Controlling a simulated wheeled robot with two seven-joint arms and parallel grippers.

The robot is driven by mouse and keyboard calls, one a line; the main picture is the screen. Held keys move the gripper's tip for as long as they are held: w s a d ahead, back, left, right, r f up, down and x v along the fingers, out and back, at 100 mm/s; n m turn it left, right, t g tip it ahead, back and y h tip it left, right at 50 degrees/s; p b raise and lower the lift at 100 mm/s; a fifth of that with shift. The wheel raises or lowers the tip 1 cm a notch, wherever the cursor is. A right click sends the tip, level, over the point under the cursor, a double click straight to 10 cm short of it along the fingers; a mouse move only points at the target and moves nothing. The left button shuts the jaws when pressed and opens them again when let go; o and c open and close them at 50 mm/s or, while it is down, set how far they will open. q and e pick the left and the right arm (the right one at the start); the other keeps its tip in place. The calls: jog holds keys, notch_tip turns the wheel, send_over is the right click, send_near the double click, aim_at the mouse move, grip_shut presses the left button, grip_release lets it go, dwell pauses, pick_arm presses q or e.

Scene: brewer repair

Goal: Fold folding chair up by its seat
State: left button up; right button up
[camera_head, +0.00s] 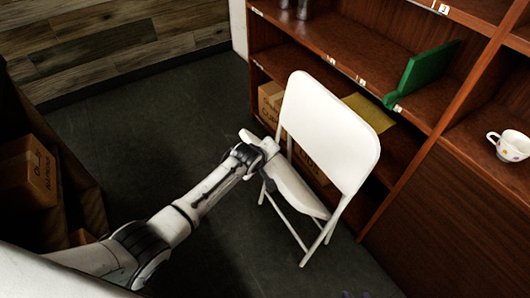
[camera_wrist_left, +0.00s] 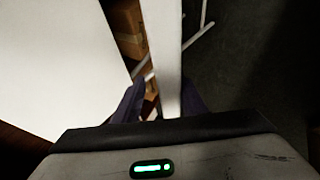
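The white folding chair (camera_head: 328,128) stands on the dark floor with its backrest up, close to the shelf. Its seat (camera_head: 298,189) is tilted, and it is partly covered by my left gripper. My left gripper (camera_head: 266,168) is at the seat's left edge. In the left wrist view, my left gripper's dark fingers (camera_wrist_left: 163,102) stand apart on either side of the white seat edge (camera_wrist_left: 167,50). A gap shows beside the left finger. A small dark purple bit at the bottom edge, seemingly my right gripper (camera_head: 368,295), is too cut off to read.
A brown shelf unit (camera_head: 440,170) stands right behind the chair, with a green board (camera_head: 425,72), a cup (camera_head: 511,145) and cardboard boxes (camera_head: 270,103). Another box (camera_head: 28,180) sits in a dark rack at the left. The floor (camera_head: 130,125) between is clear.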

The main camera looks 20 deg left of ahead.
pick_arm(q)
jog(key=shift+s+d+r+p, duration=0.1)
jog(key=shift+s+r+p, duration=0.15)
jog(key=shift+r+p, duration=0.3)
jog(key=shift+s+r+p, duration=0.25)
jog(key=shift+r+p, duration=0.2)
jog(key=shift+p, duration=0.15)
jog(key=shift+p+v, duration=0.75)
jog(key=shift+v, duration=0.65)
jog(key=shift+d+r, duration=0.1)
jog(key=shift+r, duration=0.1)
jog(key=shift+v, duration=2.7)
jog(key=shift+w+d+r, duration=0.15)
jog(key=shift+w+d, duration=0.05)
jog(key=v, duration=1)
jog(key=shift+a+r, duration=0.1)
jog(key=shift+r, duration=0.05)
